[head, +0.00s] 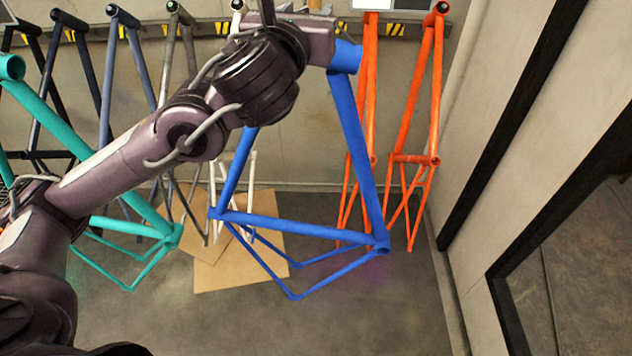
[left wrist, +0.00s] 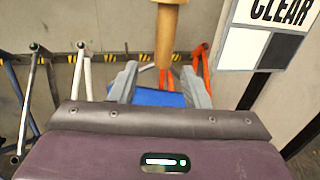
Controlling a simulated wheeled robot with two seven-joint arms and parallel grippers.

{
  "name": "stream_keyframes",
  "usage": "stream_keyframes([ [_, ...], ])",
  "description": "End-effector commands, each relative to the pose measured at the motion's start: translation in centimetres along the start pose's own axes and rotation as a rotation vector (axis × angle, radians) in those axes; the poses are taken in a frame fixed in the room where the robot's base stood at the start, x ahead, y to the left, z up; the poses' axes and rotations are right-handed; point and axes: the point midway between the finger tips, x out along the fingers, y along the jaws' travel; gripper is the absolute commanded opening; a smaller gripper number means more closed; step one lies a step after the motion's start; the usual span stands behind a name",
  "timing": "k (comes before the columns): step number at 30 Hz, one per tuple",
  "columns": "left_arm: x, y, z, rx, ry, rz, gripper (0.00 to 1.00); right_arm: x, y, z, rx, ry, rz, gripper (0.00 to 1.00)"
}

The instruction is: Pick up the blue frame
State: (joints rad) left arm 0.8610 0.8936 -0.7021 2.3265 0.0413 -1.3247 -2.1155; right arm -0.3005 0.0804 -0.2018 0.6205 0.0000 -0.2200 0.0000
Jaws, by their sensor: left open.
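The blue frame (head: 357,135) hangs in the middle of the head view, with its upper end beside my left gripper (head: 318,36). In the left wrist view, a blue part of the frame (left wrist: 158,98) shows between the two grey fingers of my left gripper (left wrist: 160,84). The fingers are open, one on each side of the blue part. I cannot tell whether they touch it. My gripper and forearm hide part of the frame's top in the head view. My right gripper is in neither view.
A teal frame (head: 130,187) hangs to the left, partly behind my arm. Orange frames (head: 408,100) hang close on the right. A wooden peg (left wrist: 167,35) stands just beyond the fingers. Cardboard (head: 240,267) lies on the floor. A dark-edged wall (head: 510,130) bounds the right side.

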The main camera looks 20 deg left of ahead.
Motion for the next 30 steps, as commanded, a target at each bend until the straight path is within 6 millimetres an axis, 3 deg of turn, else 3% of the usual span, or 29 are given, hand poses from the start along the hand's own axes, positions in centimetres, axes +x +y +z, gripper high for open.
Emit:
stream_keyframes([
  [9,4.3,-0.4,0.4,-0.004,0.001,0.001,0.43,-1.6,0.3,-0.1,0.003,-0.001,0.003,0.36],
  [18,4.8,-0.4,0.2,-0.003,0.0,0.0,0.43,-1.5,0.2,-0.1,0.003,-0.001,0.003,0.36],
  [27,4.8,-0.3,0.2,-0.003,0.001,0.001,0.04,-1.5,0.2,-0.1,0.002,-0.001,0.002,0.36],
  [30,4.8,-0.3,0.2,-0.003,0.001,0.001,0.0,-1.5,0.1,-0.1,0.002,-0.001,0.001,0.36],
])
